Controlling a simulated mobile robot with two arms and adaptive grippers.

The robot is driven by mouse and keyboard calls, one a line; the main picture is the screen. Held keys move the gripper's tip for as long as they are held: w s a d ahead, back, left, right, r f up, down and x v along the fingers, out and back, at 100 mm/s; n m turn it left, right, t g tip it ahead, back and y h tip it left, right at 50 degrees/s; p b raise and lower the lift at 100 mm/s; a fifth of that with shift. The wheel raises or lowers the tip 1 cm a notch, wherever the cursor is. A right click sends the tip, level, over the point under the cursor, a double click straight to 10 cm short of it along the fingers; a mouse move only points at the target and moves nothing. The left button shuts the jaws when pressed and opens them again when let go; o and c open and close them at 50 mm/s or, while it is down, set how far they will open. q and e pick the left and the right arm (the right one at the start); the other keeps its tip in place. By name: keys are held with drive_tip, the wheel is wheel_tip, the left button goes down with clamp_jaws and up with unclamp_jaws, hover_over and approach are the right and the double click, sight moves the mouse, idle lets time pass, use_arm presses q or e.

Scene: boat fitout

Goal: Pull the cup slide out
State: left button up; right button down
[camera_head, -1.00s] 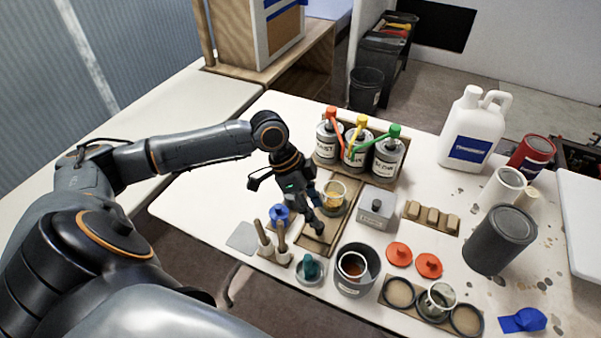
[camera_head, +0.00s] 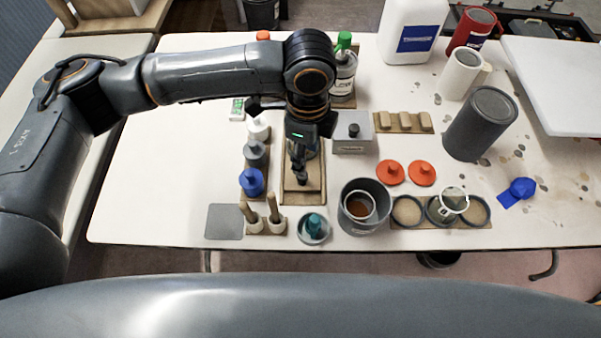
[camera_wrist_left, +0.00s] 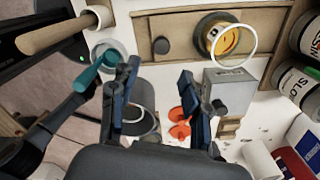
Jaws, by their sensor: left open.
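The cup slide (camera_head: 303,195) is a wooden board in a wooden frame, near the middle of the table's front part. It also shows in the wrist view (camera_wrist_left: 178,28), with a small dark knob (camera_wrist_left: 161,46). A cup with amber contents and a pale ring (camera_wrist_left: 225,40) sits on it; in the head view my arm mostly hides this cup. My left gripper (camera_head: 299,178) points down over the slide. Its two fingers are apart and empty in the wrist view (camera_wrist_left: 160,70), just short of the knob in the picture. My right gripper is out of view.
A teal-topped item (camera_head: 314,227) and a grey pot (camera_head: 364,205) stand in front. A grey box (camera_head: 352,134) is to the right. Red lids (camera_head: 391,172) lie beyond.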

use_arm(q)
wheel_tip(320, 180, down, 9)
drive_tip(key=shift+a+f, duration=0.15)
drive_tip(key=shift+f, duration=0.35)
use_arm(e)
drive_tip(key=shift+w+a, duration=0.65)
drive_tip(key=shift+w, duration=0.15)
use_arm(q)
drive_tip(key=shift+c, duration=0.2)
clamp_jaws()
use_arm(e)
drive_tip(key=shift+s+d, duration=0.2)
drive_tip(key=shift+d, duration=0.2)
